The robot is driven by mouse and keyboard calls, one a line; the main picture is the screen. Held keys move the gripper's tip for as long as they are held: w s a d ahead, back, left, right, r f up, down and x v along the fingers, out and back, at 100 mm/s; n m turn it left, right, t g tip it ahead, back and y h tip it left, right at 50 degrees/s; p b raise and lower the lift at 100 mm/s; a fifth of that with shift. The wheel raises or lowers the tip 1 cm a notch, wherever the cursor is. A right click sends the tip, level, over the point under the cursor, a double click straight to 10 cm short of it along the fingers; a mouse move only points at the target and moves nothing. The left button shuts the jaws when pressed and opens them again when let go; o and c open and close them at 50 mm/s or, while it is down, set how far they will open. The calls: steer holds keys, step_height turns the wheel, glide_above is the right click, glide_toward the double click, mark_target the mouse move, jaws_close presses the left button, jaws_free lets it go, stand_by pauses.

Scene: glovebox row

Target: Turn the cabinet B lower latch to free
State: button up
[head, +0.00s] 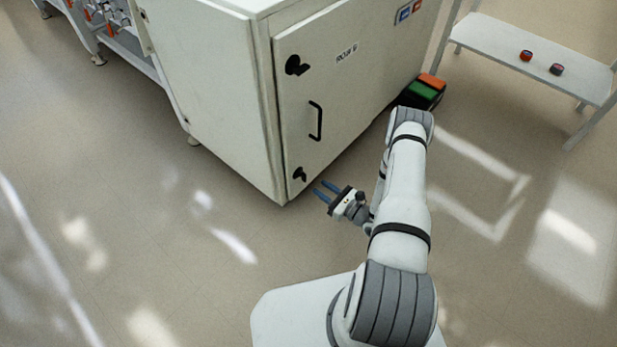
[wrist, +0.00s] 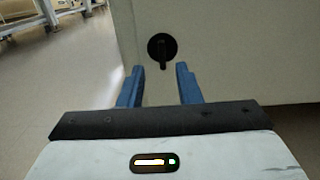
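The white cabinet (head: 225,75) stands at the upper middle of the head view, its door (head: 345,85) shut. The lower latch (head: 299,174) is a small black knob near the door's bottom left corner. In the wrist view the latch (wrist: 161,48) shows a round black base with its handle pointing down. My gripper (head: 322,191) is open and empty, its blue fingers pointing at the latch and apart from it. In the wrist view the latch appears beyond and between the fingertips (wrist: 159,70). The upper latch (head: 297,66) is black, with its handle tilted sideways.
A black door handle (head: 316,120) sits between the latches. A green and orange box (head: 424,92) lies by the cabinet's right end. A white shelf (head: 535,50) with two small round items stands at right. The floor in front is clear.

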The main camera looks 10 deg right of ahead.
steer(key=b+x, duration=0.2)
steer(key=x, duration=0.5)
steer(key=shift+w+f, duration=0.3)
steer(key=shift+a, duration=0.1)
steer(key=shift+c, duration=0.4)
jaws_close()
